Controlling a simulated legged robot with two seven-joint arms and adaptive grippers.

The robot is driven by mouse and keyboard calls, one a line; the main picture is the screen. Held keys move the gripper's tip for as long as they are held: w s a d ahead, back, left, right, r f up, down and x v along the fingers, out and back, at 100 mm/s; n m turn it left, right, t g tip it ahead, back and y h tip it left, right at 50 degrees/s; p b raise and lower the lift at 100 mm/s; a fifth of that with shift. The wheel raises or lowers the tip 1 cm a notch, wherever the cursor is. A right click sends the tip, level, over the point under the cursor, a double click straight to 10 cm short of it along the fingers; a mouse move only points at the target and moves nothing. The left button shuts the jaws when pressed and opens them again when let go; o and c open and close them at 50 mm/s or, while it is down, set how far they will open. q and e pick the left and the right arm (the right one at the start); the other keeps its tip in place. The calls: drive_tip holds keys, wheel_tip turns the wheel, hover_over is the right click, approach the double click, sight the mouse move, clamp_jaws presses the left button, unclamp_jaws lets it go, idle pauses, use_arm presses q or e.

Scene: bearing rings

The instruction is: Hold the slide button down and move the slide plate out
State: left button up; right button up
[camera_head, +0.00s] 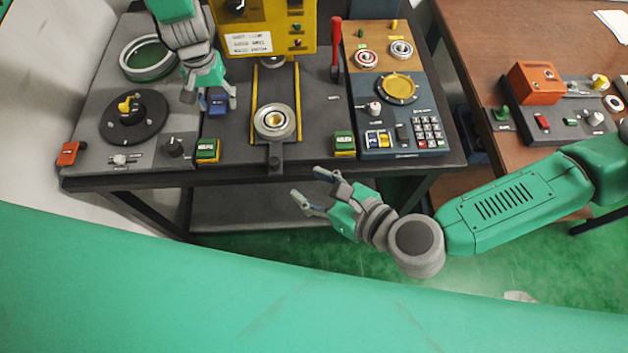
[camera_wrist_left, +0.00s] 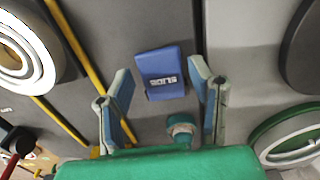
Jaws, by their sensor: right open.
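The blue slide button (camera_head: 217,103) sits on the dark table top, left of the yellow rails. In the left wrist view the button (camera_wrist_left: 163,72) lies just beyond the fingertips, between their lines. My left gripper (camera_head: 211,100) is open above the button, and nothing is between its fingers; it also shows in the left wrist view (camera_wrist_left: 160,78). Contact cannot be told. The slide plate (camera_head: 275,139) lies between the rails with a bearing ring (camera_head: 274,121) on it and a handle (camera_head: 275,157) at the table's front edge. My right gripper (camera_head: 310,190) is open and empty in front of the table.
A yellow machine (camera_head: 262,25) stands behind the rails. Green-and-yellow buttons (camera_head: 207,150) (camera_head: 344,143) flank the plate at the front. A black rotary dial (camera_head: 133,117) is at the left, and a blue keypad panel (camera_head: 397,115) at the right. The space before the handle is clear.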

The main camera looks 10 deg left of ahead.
use_arm(q)
drive_tip(key=shift+a, duration=0.35)
drive_tip(key=shift+r, duration=0.3)
wheel_tip(320, 180, up, 11)
drive_tip(key=shift+a, duration=0.15)
use_arm(e)
drive_tip(key=shift+a, duration=0.2)
drive_tip(key=shift+d, duration=0.1)
use_arm(q)
wheel_tip(320, 180, up, 6)
drive_tip(key=p, duration=0.6)
use_arm(e)
wheel_tip(320, 180, up, 6)
